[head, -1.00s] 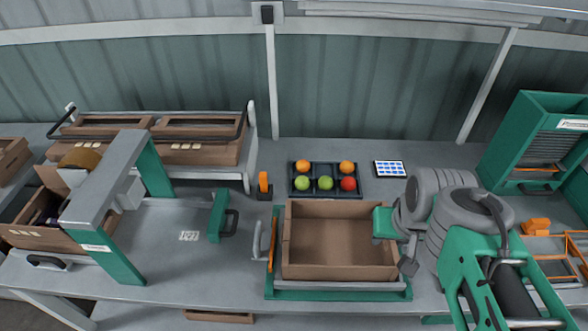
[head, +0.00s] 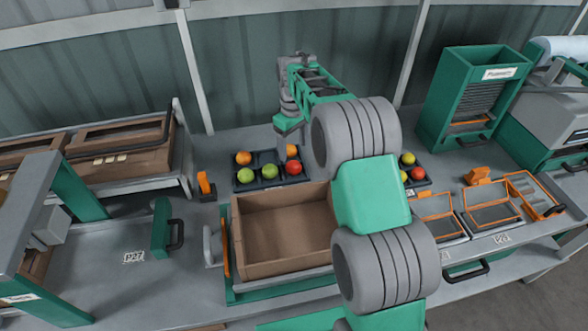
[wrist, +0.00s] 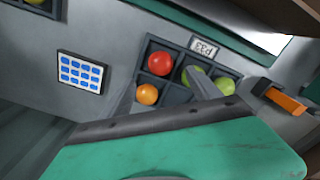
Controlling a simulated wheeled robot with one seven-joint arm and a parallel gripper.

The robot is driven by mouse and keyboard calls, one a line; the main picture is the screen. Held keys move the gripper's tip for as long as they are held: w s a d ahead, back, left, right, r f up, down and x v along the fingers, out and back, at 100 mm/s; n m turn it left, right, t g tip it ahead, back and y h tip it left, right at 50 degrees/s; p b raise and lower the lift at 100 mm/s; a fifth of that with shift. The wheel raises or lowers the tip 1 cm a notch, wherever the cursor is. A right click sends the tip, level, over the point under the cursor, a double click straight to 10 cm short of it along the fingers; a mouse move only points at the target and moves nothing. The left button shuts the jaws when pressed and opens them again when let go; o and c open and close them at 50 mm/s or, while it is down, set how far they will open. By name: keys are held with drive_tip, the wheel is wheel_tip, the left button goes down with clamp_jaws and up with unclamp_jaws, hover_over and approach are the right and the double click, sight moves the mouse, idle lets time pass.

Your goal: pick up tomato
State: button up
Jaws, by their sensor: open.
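Several tomatoes sit in a dark divided tray (head: 258,184) behind the brown crate: a red one (head: 293,167), two green ones (head: 246,175) (head: 269,171) and two orange ones (head: 243,158) (head: 291,151). The wrist view also shows the red tomato (wrist: 160,63), an orange one (wrist: 147,94) and green ones (wrist: 225,83); one green tomato is partly hidden by a grey finger. My gripper (head: 290,128) is open, over the back right of the tray by the orange tomato. I cannot tell whether it touches anything.
An open, empty-looking brown crate (head: 240,235) stands in front of the tray. Another tray with yellow and red tomatoes (head: 407,159) is to the right, partly behind my arm. Orange-framed bins (head: 490,213) and a green hopper (head: 462,100) stand at the right.

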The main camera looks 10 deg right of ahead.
sight(293, 162)
wheel_tip(293, 162, down, 8)
drive_tip(key=shift+s+r+p, duration=0.1)
drive_tip(key=shift+p, duration=0.95)
drive_tip(key=c, duration=1)
drive_tip(key=shift+r, duration=0.15)
